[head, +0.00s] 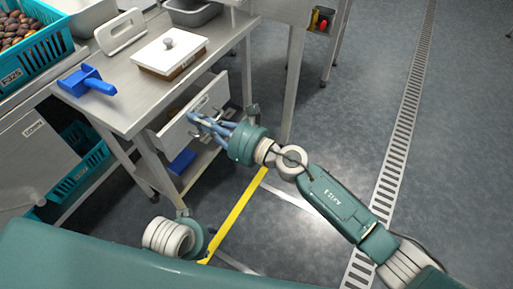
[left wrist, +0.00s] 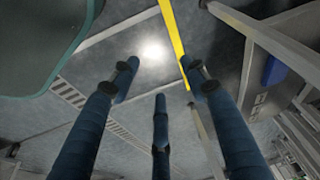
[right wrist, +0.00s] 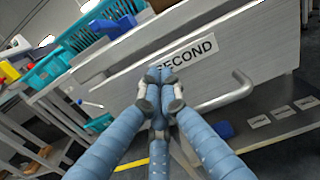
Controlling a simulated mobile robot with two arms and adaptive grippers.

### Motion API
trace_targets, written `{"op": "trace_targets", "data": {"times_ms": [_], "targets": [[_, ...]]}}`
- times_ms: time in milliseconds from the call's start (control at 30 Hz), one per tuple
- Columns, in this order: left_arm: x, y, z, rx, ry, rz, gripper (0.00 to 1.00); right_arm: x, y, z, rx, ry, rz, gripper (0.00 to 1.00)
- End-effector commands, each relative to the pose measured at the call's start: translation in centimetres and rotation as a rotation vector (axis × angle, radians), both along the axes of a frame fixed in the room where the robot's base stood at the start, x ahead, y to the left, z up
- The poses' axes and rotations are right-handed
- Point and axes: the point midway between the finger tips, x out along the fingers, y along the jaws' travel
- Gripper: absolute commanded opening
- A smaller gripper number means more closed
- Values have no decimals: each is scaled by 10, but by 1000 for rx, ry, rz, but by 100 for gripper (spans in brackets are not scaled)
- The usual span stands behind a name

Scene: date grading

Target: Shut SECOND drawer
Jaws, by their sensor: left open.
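The drawer labelled SECOND (right wrist: 270,45) has a pale front with a bar handle (right wrist: 235,92) in the right wrist view. In the head view its front (head: 176,136) shows under the steel bench; how far it stands out is hard to tell. My right gripper (right wrist: 160,85) has its fingers together, empty, at the drawer front beside the label, partly covering it. It also shows in the head view (head: 198,122); contact is not certain. My left gripper (left wrist: 160,80) is open and empty over the floor, its fingers spread. In the head view only its wrist shows clearly, low down.
The bench top (head: 122,105) carries a blue scoop (head: 88,82), a lidded box (head: 170,52) and a white handled piece (head: 120,32). A teal crate (head: 40,58) of dates stands at left. A blue item (head: 182,160) lies on the lower shelf. The floor at right is clear.

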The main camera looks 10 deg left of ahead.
Motion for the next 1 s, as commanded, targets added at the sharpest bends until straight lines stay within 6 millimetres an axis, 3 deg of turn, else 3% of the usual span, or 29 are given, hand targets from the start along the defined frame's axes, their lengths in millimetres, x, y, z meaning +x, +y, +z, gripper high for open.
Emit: {"op": "trace_targets", "data": {"times_ms": [133,333,1000], "targets": [[-2,1,21,-1,-14,1,46,8,24,-1,1,1,1,0],[-7,1,41,-1,-22,2,46,14,40,-1,0,1,1,0],[-9,2,46,-1,-23,3,46,20,41,2,5,-2,-4,0]]}}
